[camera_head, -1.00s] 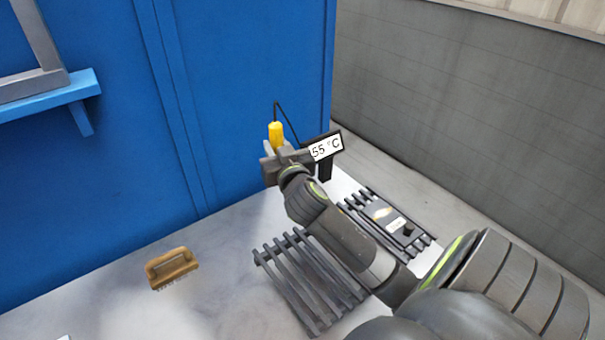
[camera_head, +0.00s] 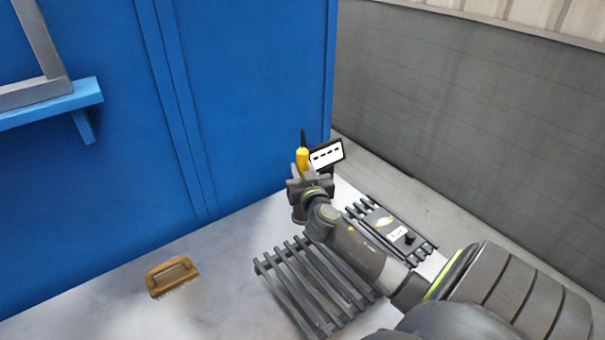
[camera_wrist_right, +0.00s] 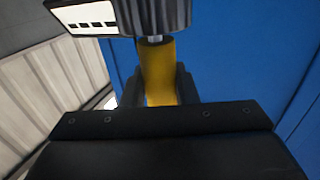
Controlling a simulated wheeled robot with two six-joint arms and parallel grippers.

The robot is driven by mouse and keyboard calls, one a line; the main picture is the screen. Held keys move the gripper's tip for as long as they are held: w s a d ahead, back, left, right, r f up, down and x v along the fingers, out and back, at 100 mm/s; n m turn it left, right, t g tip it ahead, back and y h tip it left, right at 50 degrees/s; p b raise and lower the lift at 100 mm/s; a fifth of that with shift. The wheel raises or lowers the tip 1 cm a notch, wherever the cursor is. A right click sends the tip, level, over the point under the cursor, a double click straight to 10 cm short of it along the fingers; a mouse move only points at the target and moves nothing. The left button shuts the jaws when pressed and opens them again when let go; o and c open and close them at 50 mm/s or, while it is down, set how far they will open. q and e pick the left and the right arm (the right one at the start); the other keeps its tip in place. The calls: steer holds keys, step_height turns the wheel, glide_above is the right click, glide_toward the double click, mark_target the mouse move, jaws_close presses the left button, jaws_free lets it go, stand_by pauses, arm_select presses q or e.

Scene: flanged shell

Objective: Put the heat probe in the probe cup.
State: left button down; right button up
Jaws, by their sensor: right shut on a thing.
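The heat probe has a yellow handle (camera_head: 302,159) with a dark cable end on top. My right gripper (camera_head: 309,180) is shut on it and holds it upright at the far end of the table. In the right wrist view the yellow handle (camera_wrist_right: 158,70) sits between the fingers (camera_wrist_right: 160,88). A short piece of its metal tip shows between the handle and the dark round probe cup (camera_wrist_right: 155,15). The tip's end is hidden, seemingly inside the cup. My left gripper is not in view.
A display (camera_head: 327,155) showing dashes stands just right of the probe. A slatted rack (camera_head: 310,285) lies on the table (camera_head: 225,260). Another rack at the right carries a dark box (camera_head: 390,225). A wooden-backed brush (camera_head: 172,276) lies left. A blue wall stands behind.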

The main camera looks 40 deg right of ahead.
steer(key=shift+f, duration=0.45)
steer(key=shift+f, duration=0.15)
steer(key=o, duration=1)
